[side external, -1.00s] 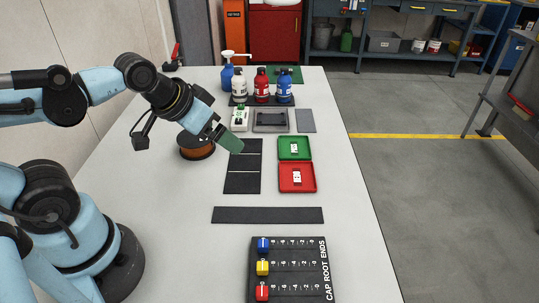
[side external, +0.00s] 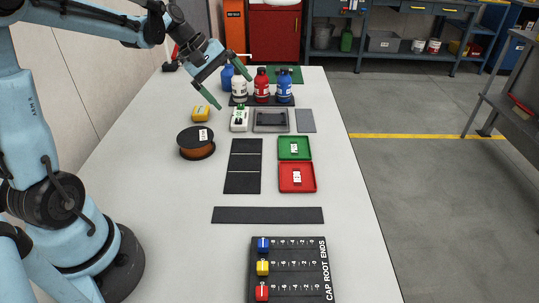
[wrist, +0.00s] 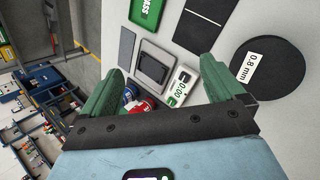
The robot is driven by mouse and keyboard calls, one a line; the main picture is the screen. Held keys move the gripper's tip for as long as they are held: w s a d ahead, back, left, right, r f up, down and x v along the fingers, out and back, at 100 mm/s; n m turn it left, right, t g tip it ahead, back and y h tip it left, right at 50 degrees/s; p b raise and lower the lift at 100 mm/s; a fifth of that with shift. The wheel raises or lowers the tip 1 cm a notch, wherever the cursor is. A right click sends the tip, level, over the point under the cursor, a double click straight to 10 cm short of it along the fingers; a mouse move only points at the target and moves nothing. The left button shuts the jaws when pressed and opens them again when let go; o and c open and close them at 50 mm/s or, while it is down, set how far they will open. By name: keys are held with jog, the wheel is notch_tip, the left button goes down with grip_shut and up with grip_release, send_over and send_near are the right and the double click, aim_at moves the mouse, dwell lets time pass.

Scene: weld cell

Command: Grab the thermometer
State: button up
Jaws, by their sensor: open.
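My gripper (side external: 229,87) is open and empty, raised above the far part of the bench, its two green fingers spread. That white device (side external: 240,118) lies on the bench, below and right of the fingers in the side view. A small yellow device (side external: 201,114) sits left of it, behind the spool. I cannot tell for sure which of the two is the thermometer.
A wire spool (side external: 196,143) stands left of the dark mat (side external: 243,166). White, red (side external: 262,86) and blue bottles and a blue pump bottle stand close behind the devices. A grey tray (side external: 271,120), green tray (side external: 294,137) and red tray (side external: 313,179) lie to the right.

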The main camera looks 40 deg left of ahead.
jog(key=w+a+f+n+t+h, duration=0.1)
jog(key=a+f+n, duration=0.25)
jog(key=a, duration=0.25)
jog(key=w+a+f+n+t+h, duration=0.1)
jog(key=a+f+n+h, duration=0.1)
jog(key=a+n, duration=0.35)
jog(key=n+t+h, duration=0.1)
jog(key=n, duration=0.1)
send_over(199, 110)
jog(key=s, duration=0.1)
jog(key=f, duration=0.2)
jog(key=a+f, duration=0.1)
jog(key=shift+s+f, duration=0.2)
jog(key=shift+f, duration=0.15)
jog(key=shift+n+t+h, duration=0.5)
jog(key=shift+n+t, duration=0.3)
jog(key=shift+n, duration=0.1)
jog(key=s+a+f, duration=0.3)
jog(key=shift+a+f, duration=0.1)
jog(key=shift+a, duration=0.1)
jog(key=x, duration=0.7)
jog(key=shift+d+f, duration=0.1)
jog(key=c, duration=1.1)
